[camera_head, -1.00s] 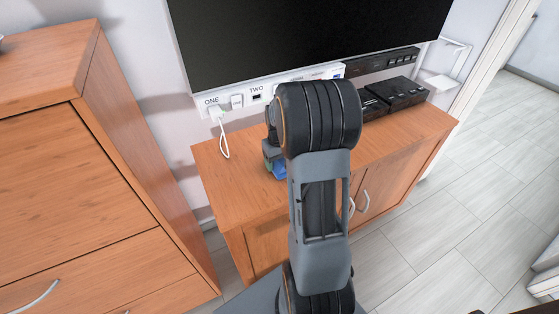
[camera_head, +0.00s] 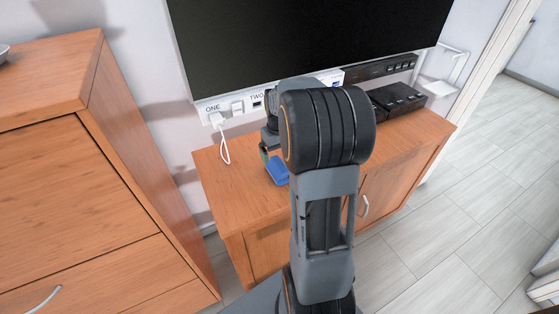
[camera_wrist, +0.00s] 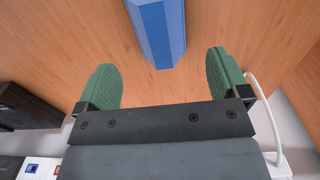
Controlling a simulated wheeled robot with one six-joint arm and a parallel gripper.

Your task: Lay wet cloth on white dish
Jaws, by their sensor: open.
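My gripper (camera_wrist: 164,72) is open, its two green fingers apart with nothing between them, above the wooden cabinet top. A blue, long, faceted object (camera_wrist: 159,30) lies just beyond the fingertips in the wrist view, roughly in line with the gap. The blue object also shows beside my arm in the head view (camera_head: 278,170), partly hidden by it. I cannot make out a wet cloth or a white dish in either view.
A low wooden cabinet (camera_head: 225,186) stands under a wall screen (camera_head: 310,40). Black boxes (camera_head: 398,98) sit on its right part, and a white cable (camera_head: 224,150) hangs at its left. A taller wooden cabinet (camera_head: 70,180) is at left. Floor (camera_head: 455,215) is clear at right.

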